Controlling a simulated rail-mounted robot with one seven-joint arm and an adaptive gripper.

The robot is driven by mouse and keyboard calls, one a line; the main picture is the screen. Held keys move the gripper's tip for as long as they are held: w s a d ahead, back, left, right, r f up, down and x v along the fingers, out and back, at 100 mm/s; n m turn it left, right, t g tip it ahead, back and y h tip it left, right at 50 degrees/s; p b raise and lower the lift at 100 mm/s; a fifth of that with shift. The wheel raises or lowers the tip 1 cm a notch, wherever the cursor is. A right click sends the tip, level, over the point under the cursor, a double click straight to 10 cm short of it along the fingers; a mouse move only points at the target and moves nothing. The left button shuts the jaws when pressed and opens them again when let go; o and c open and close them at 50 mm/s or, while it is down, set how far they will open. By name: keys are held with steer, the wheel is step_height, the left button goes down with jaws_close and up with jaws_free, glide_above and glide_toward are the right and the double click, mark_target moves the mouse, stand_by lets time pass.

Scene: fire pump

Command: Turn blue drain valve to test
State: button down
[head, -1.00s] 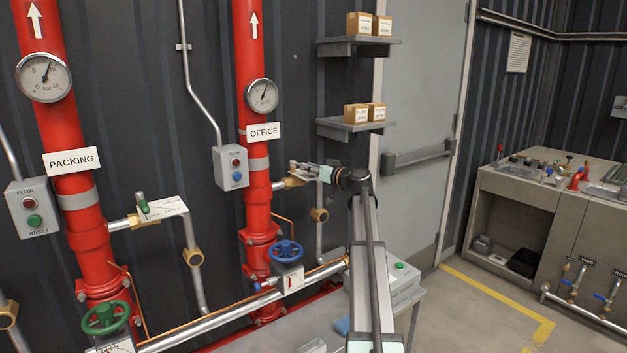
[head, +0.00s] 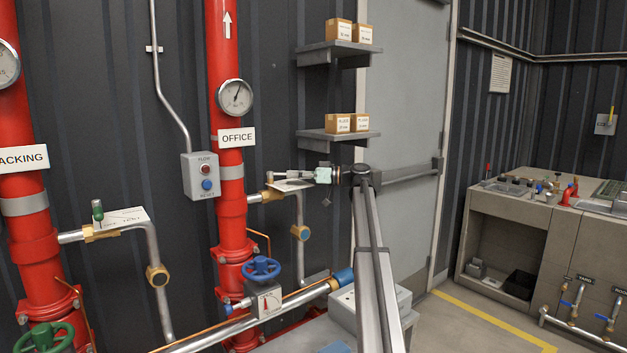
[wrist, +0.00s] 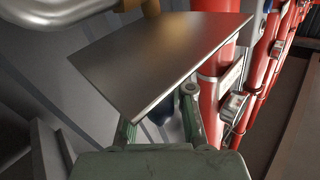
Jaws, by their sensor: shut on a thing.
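My gripper (head: 275,173) is at the brass drain valve (head: 270,194) on the short branch beside the red OFFICE pipe (head: 230,225). In the wrist view its two green-grey fingers (wrist: 160,118) are shut on a dark blue handle (wrist: 164,112), partly hidden under a metal plate (wrist: 165,50). The plate also shows edge-on below the fingers in the head view (head: 293,186). Its markings cannot be read, so the handle's setting cannot be told.
A similar drain valve with a green handle (head: 98,210) stands on the PACKING branch. A blue handwheel (head: 261,268) sits below on the OFFICE pipe. Shelves with boxes (head: 338,135) and a grey door (head: 405,120) lie behind my arm.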

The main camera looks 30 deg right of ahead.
steer(key=shift+w, duration=0.1)
stand_by(0.3)
steer(key=c, duration=1)
jaws_free()
steer(key=v, duration=1.2)
steer(key=shift+w+d, duration=0.1)
steer(key=shift+w, duration=0.05)
